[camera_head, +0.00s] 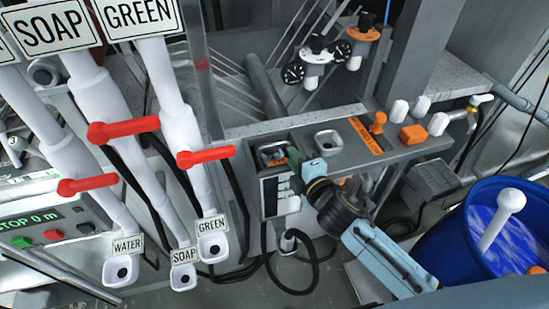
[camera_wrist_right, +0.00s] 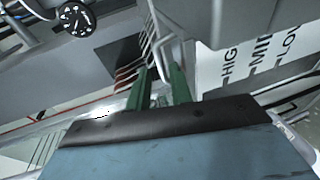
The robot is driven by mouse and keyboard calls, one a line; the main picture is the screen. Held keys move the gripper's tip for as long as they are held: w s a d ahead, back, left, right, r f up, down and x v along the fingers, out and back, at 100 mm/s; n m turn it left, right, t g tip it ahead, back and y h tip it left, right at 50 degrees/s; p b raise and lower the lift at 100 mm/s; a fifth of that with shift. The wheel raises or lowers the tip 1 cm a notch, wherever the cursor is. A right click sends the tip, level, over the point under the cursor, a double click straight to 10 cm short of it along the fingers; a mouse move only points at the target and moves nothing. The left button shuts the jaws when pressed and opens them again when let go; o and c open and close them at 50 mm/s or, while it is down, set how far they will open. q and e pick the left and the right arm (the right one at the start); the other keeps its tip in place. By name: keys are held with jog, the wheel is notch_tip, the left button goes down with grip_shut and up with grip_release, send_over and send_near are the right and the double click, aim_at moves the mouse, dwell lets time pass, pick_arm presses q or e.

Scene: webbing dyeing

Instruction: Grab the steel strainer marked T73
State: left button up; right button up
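No tag reading T73 can be made out in either view. In the wrist view, a thin bent light metal wire (camera_wrist_right: 157,46) shows just past my fingertips; it may be the strainer's handle, but I cannot tell. My right gripper (camera_head: 287,160) is at a square opening (camera_head: 272,149) in the grey counter, above the black and white level label. In the wrist view its green fingers (camera_wrist_right: 163,84) stand apart with a gap between them. Whether they touch the wire is unclear. The gripper and arm hide part of the opening. My left gripper is out of view.
A second grey recess (camera_head: 328,141) lies right of the opening. An orange-knobbed lever (camera_head: 377,122) and white knobs stand further right. Red-handled pipes (camera_head: 205,156) hang at left. A blue barrel (camera_head: 505,235) with a white-handled tool stands at lower right.

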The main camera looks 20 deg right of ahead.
jog(key=shift+w+a, duration=0.1)
jog(key=shift+w, duration=0.55)
jog(key=x, duration=0.4)
jog(key=shift+p, duration=0.3)
grip_shut()
